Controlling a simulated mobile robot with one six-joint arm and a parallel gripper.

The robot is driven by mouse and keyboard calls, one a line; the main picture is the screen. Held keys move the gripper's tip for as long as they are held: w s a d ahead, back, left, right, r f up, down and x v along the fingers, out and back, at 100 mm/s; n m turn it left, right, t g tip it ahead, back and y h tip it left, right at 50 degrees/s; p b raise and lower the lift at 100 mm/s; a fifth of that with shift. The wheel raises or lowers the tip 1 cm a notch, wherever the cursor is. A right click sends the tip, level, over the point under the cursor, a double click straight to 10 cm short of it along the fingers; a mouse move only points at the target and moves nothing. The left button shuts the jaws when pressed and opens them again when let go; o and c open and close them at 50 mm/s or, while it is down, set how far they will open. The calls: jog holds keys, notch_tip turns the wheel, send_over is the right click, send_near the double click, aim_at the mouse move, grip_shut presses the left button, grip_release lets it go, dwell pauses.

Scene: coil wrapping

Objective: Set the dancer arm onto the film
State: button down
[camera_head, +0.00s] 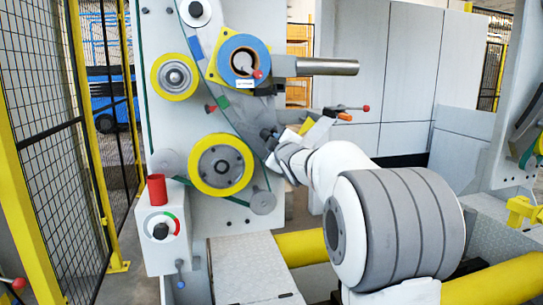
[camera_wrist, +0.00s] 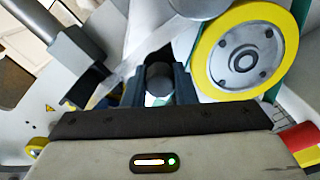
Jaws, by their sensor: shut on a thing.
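My gripper (camera_head: 268,136) is in front of the machine's upright panel, just right of the lower yellow-rimmed roller (camera_head: 222,166). In the wrist view, my gripper (camera_wrist: 160,84) is shut on a dark round knob (camera_wrist: 158,74), which appears to be the end of the dancer arm. The rest of that arm is mostly hidden behind the fingers. A pale strip, likely film, also shows beside the fingers in the wrist view (camera_wrist: 120,70). I cannot tell whether the dancer arm touches it.
A blue-faced roll on a yellow plate (camera_head: 214,70) is above my gripper, with a grey bar (camera_head: 330,67) jutting right. A red-tipped lever (camera_head: 350,108) is close by my wrist. A control box (camera_head: 160,230) with a red cylinder stands lower left. A yellow-framed fence (camera_head: 85,120) bounds the left.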

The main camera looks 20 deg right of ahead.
jog(key=r+n, duration=0.1)
jog(key=n, duration=0.1)
jog(key=r+n, duration=0.1)
jog(key=shift+d+r+n, duration=0.25)
jog(key=shift+r+n, duration=0.05)
jog(key=shift+a+r+n, duration=0.15)
jog(key=shift+r+n, duration=1.1)
jog(key=shift+n, duration=0.55)
jog(key=shift+r, duration=0.1)
jog(key=c, duration=1.2)
grip_release()
jog(key=shift+o, duration=0.2)
jog(key=shift+s, duration=0.1)
jog(key=s, duration=0.7)
jog(key=shift+s, duration=0.3)
